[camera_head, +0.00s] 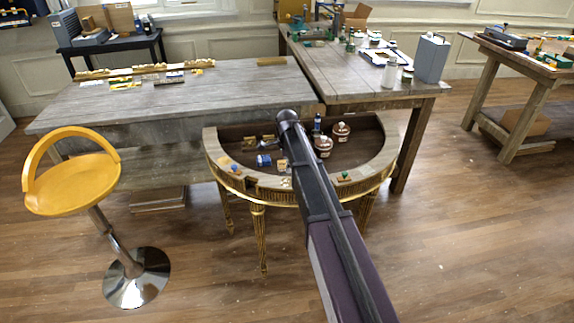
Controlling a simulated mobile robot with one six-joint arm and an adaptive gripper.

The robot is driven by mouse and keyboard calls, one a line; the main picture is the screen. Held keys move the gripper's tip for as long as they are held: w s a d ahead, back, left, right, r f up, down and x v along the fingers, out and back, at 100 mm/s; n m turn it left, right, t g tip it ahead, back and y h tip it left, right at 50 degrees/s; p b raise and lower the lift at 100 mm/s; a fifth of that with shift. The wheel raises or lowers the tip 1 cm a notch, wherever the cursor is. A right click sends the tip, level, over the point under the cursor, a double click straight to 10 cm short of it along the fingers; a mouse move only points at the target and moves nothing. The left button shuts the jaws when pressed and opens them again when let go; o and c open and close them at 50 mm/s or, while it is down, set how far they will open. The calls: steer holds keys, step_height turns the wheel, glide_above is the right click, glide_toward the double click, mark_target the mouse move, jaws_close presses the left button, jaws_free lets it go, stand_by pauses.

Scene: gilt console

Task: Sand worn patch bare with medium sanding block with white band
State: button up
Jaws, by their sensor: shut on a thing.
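A half-round gilt console (233,183) stands in the middle on slim gilded legs, with a dark recessed middle inside a wooden rim. My dark arm reaches over it from the lower right. My gripper (262,146) is small and partly hidden at the arm's far end, low over the left part of the console. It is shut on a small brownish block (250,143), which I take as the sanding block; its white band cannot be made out. Whether the block touches the surface cannot be told. The worn patch cannot be made out, and my arm hides part of the console.
Brown jars (323,147), a dark blue bottle (317,126) and a blue item (264,161) stand on the console. Small coloured pieces lie along its front rim. Grey workbenches (200,98) close in behind.

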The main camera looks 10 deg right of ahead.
steer(key=shift+r+p, duration=1.25)
steer(key=shift+r, duration=0.2)
steer(key=shift+f, duration=0.15)
steer(key=shift+s+d+f+b, duration=0.15)
steer(key=shift+d+f+b, duration=0.4)
steer(key=shift+b, duration=0.2)
steer(key=shift+f, duration=0.15)
steer(key=shift+d, duration=0.15)
stand_by(0.5)
